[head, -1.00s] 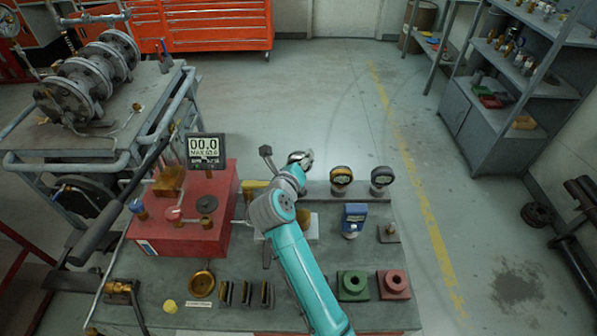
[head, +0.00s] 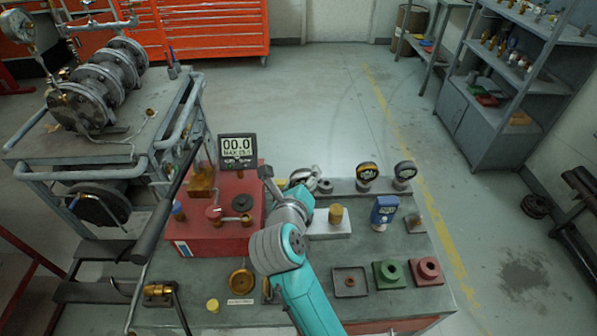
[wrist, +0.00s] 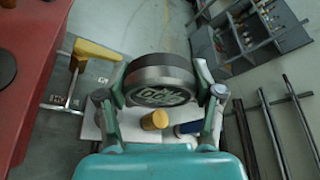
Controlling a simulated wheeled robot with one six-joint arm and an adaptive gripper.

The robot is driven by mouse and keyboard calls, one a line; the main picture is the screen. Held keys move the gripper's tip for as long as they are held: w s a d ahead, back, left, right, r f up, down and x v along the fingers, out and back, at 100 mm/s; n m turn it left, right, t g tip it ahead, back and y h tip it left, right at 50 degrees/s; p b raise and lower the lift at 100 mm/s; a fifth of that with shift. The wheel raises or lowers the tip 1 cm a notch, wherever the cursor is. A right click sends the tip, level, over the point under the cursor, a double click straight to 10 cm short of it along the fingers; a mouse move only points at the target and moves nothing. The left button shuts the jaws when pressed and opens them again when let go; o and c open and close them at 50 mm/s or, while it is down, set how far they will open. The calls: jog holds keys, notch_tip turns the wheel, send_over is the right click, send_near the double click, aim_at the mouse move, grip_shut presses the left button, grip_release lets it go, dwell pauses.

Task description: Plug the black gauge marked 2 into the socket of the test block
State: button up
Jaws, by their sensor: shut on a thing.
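My gripper (head: 302,180) is shut on a round gauge (wrist: 160,80) with a dark rim and a grey face. In the wrist view the fingers clasp it from both sides; its marking is not readable. In the head view it is a small grey disc, partly hidden by my gripper, above the back of the bench. A pale block (head: 318,228) with an upright brass fitting (head: 336,214) stands nearer and to the right. A red box (head: 190,234) with a display (head: 238,148) and several fittings is to the left. I cannot tell which holds the test socket.
A grey rack (head: 343,188) at the back holds a yellow-faced gauge (head: 367,173) and another dark gauge (head: 404,172). A blue gauge (head: 384,210) stands right of the pale block. Green (head: 388,275) and red (head: 428,271) blocks lie at the front right. A yellow-handled tool (wrist: 92,50) shows in the wrist view.

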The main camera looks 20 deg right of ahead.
jog(key=shift+a, duration=0.15)
jog(key=shift+f, duration=0.15)
jog(key=shift+f, duration=2.75)
jog(key=shift+f, duration=1.85)
jog(key=o, duration=1.4)
jog(key=shift+c, duration=0.2)
jog(key=v, duration=1.2)
